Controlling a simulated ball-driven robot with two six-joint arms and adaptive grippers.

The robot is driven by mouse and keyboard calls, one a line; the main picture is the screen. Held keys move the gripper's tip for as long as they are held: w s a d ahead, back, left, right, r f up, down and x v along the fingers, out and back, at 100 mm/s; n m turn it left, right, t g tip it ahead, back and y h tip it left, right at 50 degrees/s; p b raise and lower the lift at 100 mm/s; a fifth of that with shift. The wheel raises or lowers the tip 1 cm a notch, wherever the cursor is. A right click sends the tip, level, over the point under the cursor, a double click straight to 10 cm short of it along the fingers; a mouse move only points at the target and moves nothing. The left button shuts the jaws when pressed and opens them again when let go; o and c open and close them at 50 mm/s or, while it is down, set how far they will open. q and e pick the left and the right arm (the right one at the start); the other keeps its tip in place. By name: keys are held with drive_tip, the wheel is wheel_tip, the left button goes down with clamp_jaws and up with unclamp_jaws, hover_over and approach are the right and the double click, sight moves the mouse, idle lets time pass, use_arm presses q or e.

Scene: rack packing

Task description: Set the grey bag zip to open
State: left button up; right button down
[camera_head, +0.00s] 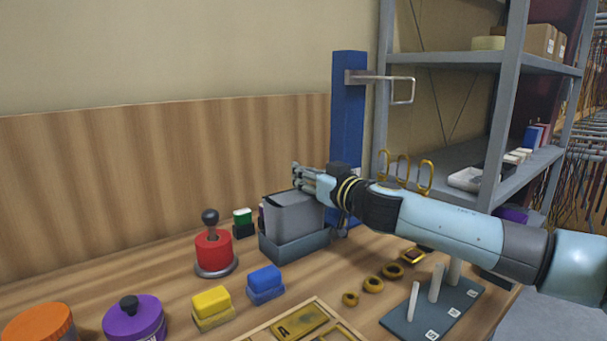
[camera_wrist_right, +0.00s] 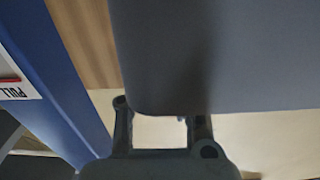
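The grey bag (camera_head: 294,217) stands upright in a darker grey open bin (camera_head: 291,248) on the wooden table. The bag has a dark strip along its top left edge; I cannot make out a zip pull or its setting. My right gripper (camera_head: 302,178) is at the bag's top right corner, with its fingers over the top. In the right wrist view the bag (camera_wrist_right: 225,60) fills the upper right and hides the fingertips. The finger bases (camera_wrist_right: 160,125) are apart, but I cannot tell whether they grip anything. My left gripper is not in view.
A blue post (camera_head: 347,110) with a metal handle stands behind the bag. A red lever base (camera_head: 214,250), blue block (camera_head: 265,283) and yellow block (camera_head: 212,306) are left and front. Brass rings (camera_head: 392,270) and a pegged board (camera_head: 432,312) lie front right. Metal shelving (camera_head: 455,165) stands right.

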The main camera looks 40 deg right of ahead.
sight(266, 198)
idle(0.4)
drive_tip(key=a+p, duration=0.1)
drive_tip(key=a, duration=0.2)
drive_tip(key=a+p, duration=0.1)
drive_tip(key=a, duration=0.2)
drive_tip(key=w+a+p, duration=0.1)
drive_tip(key=a, duration=0.2)
drive_tip(key=shift+a+p, duration=0.2)
drive_tip(key=shift+p, duration=0.2)
drive_tip(key=shift+f, duration=0.1)
drive_tip(key=c, duration=1.4)
unclamp_jaws()
drive_tip(key=shift+o, duration=0.2)
drive_tip(key=shift+s, duration=0.1)
drive_tip(key=s+a, duration=0.1)
drive_tip(key=s, duration=1)
drive_tip(key=shift+s+a, duration=0.15)
drive_tip(key=shift+s, duration=0.25)
